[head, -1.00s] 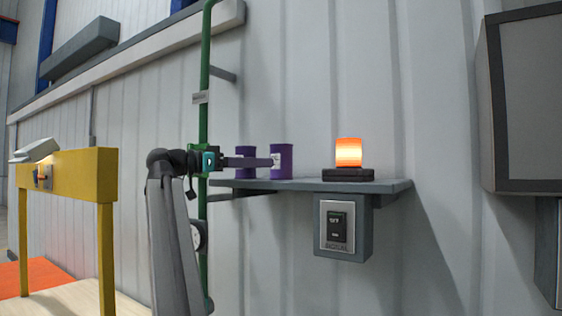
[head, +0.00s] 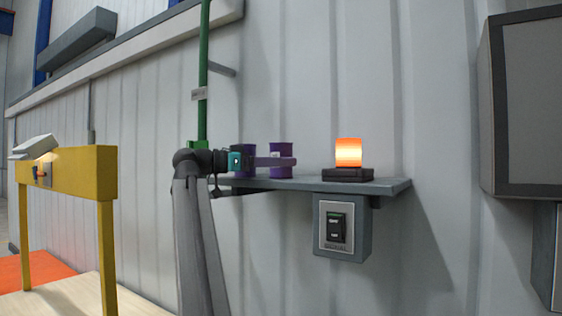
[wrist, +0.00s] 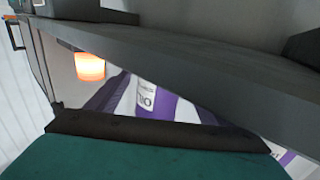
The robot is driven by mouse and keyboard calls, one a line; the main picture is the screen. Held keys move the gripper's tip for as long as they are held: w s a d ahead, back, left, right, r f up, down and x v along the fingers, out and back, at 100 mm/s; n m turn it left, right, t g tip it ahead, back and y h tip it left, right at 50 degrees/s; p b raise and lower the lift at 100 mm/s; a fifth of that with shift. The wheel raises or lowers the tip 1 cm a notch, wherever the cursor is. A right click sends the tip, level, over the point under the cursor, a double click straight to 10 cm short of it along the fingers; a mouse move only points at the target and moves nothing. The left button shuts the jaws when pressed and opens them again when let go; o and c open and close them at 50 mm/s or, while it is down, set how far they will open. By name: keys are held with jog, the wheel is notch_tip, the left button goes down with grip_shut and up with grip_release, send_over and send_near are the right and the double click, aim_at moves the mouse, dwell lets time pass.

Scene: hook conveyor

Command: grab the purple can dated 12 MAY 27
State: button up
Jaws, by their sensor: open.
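Two purple cans stand on the shelf, the right can (head: 281,149) and the left can (head: 248,147). My gripper (head: 292,161) is open. In the head view, its near finger crosses in front of the right can, and its body covers part of the left can. I cannot tell whether the right can is between the fingers. In the wrist view, which looks upside down, a purple can (wrist: 164,107) with a white label is beyond the gripper body. Another labelled purple patch (wrist: 287,157) shows at lower right. No date is readable.
The grey shelf (head: 310,186) is fixed to the ribbed wall. A lit orange lamp (head: 348,153) stands to the right of the cans, with bare shelf between. A switch box (head: 340,228) hangs below. A green pole (head: 203,75) rises left of the shelf.

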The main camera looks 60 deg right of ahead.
jog(key=shift+p+x, duration=1.05)
jog(key=shift+x, duration=0.2)
jog(key=shift+p+x, duration=0.55)
jog(key=shift+x, duration=0.7)
jog(key=shift+r, duration=0.1)
jog(key=c, duration=1.4)
jog(key=shift+a+r+b, duration=0.15)
jog(key=shift+r+b, duration=0.05)
jog(key=shift+b, duration=0.25)
